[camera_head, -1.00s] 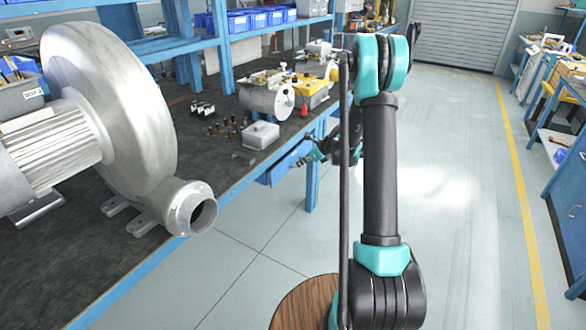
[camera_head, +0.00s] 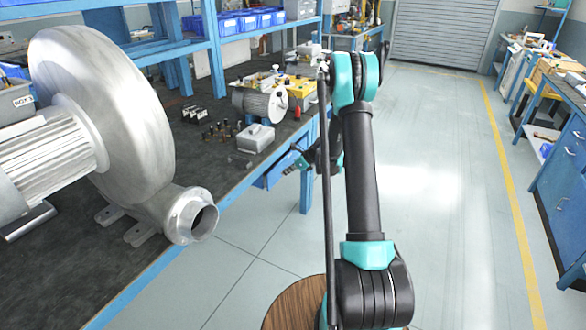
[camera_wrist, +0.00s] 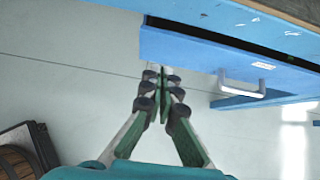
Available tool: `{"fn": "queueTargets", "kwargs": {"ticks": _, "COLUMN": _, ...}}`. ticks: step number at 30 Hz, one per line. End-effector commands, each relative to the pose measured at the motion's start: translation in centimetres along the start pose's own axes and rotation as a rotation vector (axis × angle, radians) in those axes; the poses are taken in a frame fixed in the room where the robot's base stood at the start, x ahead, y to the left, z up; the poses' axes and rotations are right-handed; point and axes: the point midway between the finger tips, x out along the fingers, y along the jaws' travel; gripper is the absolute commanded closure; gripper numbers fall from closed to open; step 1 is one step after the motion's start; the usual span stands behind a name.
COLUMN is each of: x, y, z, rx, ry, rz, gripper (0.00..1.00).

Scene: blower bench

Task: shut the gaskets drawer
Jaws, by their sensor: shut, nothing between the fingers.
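The drawer (camera_wrist: 200,52) has a blue front with a pale handle (camera_wrist: 243,87) and a small white label too small to read. A dark gap shows between its front and the bench edge above, so it stands somewhat out. It also shows under the bench in the head view (camera_head: 272,177). My gripper (camera_wrist: 160,72) is shut and empty. Its fingertips are at the lower left part of the drawer front, left of the handle; I cannot tell whether they touch. In the head view my gripper (camera_head: 291,169) is beside the drawer, partly hidden by my arm.
The workbench (camera_head: 222,171) carries a large blower (camera_head: 105,110), a small motor (camera_head: 258,103) and a grey box (camera_head: 255,138). A blue bench leg (camera_head: 306,190) stands near the drawer. The floor (camera_head: 440,210) to the right is clear, with blue cabinets (camera_head: 560,195) beyond.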

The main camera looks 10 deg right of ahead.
Motion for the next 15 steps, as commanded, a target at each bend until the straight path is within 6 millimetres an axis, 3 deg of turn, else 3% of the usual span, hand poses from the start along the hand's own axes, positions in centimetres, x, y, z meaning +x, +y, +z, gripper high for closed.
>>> {"fn": "queueTargets", "kwargs": {"ticks": 2, "x": 1.6, "y": 0.1, "z": 0.0, "rx": -0.001, "ry": 0.000, "rz": 0.002, "gripper": 1.00}}
{"fn": "queueTargets", "kwargs": {"ticks": 6, "x": 2.8, "y": 0.1, "z": 1.7, "rx": -0.001, "ry": -0.001, "rz": 0.002, "gripper": 1.00}}
{"fn": "queueTargets", "kwargs": {"ticks": 15, "x": 3.9, "y": 0.1, "z": 2.8, "rx": -0.001, "ry": 0.000, "rz": 0.001, "gripper": 1.00}}
